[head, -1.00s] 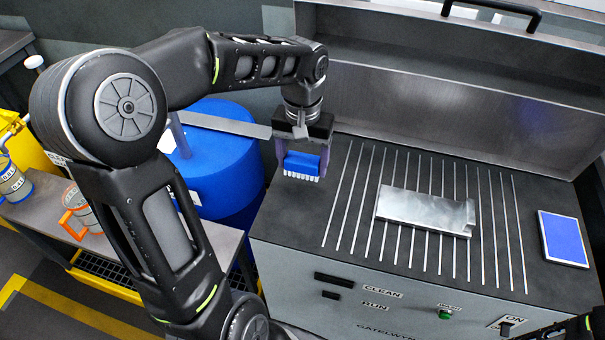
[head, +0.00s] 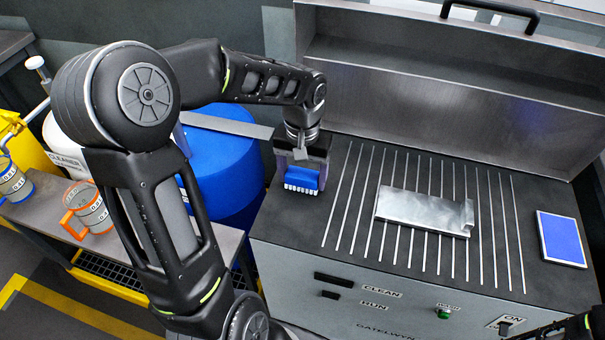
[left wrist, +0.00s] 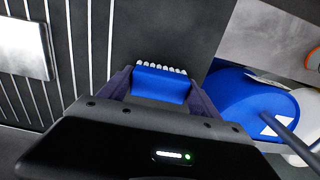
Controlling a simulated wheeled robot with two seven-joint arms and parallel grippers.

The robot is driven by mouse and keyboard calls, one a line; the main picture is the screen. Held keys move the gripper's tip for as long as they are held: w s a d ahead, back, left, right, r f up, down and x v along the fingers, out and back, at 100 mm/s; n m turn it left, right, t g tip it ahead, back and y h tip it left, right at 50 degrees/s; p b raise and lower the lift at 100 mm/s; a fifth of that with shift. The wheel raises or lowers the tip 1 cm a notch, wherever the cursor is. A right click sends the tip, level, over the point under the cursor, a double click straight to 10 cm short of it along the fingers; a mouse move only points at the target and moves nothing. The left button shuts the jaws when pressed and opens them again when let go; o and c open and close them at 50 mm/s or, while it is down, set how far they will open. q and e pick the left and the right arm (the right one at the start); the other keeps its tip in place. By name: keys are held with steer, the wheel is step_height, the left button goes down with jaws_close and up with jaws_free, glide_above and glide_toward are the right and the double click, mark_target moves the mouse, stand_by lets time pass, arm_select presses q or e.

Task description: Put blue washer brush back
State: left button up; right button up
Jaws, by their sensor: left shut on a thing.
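The blue washer brush (head: 302,178) has a blue block and a row of white bristles. It is between the fingers of my left gripper (head: 301,174), which is shut on it, at the left end of the washer's dark top. In the left wrist view the brush (left wrist: 160,83) sits between both fingers, with its bristles pointing away from the gripper body. I cannot tell whether the bristles touch the top. My right gripper does not show; only a bit of dark arm is at the lower right corner.
The washer top (head: 330,240) has metal slats with a grey metal block (head: 424,212) on them. A blue pad (head: 561,238) lies at the right end. The open lid (head: 450,100) stands behind. A blue drum (head: 225,160) is left of the washer, near my left arm.

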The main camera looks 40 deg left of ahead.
mark_target(303, 174)
arm_select(q)
steer(key=shift+f, duration=0.2)
steer(key=o, duration=1.3)
steer(key=shift+r, duration=0.15)
step_height(303, 174, up, 12)
steer(key=shift+r+b, duration=0.1)
steer(key=shift+b, duration=0.2)
